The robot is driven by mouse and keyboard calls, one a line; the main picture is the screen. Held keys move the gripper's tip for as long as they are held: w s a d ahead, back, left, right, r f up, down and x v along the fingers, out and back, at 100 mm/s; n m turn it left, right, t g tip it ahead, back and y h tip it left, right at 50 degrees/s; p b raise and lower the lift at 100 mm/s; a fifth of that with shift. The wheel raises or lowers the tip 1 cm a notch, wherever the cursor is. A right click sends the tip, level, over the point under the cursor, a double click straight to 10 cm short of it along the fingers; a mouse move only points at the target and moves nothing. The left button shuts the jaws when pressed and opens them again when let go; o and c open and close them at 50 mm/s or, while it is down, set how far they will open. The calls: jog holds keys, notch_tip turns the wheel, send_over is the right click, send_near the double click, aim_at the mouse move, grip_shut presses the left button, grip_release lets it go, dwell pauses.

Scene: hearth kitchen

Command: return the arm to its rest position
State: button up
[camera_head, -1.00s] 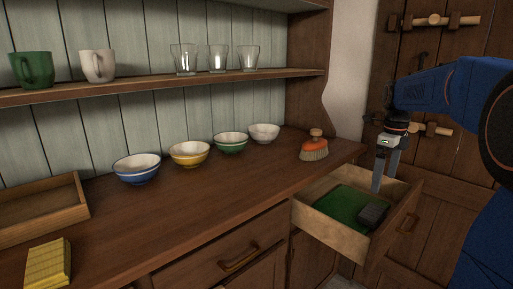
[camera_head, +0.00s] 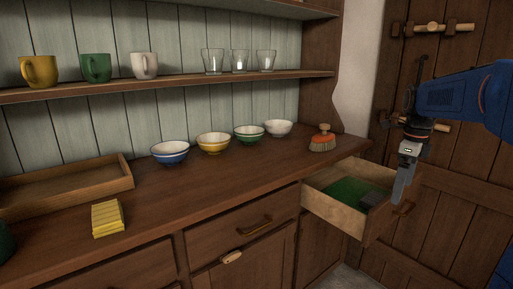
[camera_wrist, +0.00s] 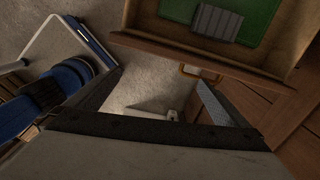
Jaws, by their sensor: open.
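My gripper (camera_head: 403,180) hangs from my blue arm at the right of the head view, pointing down beside the front right of the open drawer (camera_head: 333,210). In the wrist view its two fingers (camera_wrist: 160,95) are spread apart with nothing between them but floor and part of my base. The drawer has a green lining and holds a dark grey ridged block (camera_wrist: 217,22), which is partly hidden behind the gripper in the head view.
The counter bears a wooden tray (camera_head: 65,190), a yellow ridged block (camera_head: 108,218), several bowls (camera_head: 213,143) and an orange brush (camera_head: 322,139). Mugs (camera_head: 96,68) and glasses (camera_head: 240,61) stand on the shelf. A plank door (camera_head: 450,215) stands behind my arm.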

jog(key=s+a+f+n+t, duration=0.1)
jog(key=s+a+n, duration=0.4)
jog(key=s+n, duration=0.2)
jog(key=s+a+f+n+t, duration=0.1)
jog(key=s+a+f+n, duration=0.1)
jog(key=s+a+n, duration=0.45)
jog(key=s+a+f+n+t, duration=0.2)
jog(key=s+a+f+n, duration=0.1)
jog(key=s+f+n, duration=0.6)
jog(key=s+n, duration=0.4)
jog(key=s, duration=0.1)
jog(key=shift+a+t, duration=0.3)
jog(key=shift+a, duration=0.05)
jog(key=shift+s+r+n, duration=0.1)
jog(key=shift+n, duration=0.15)
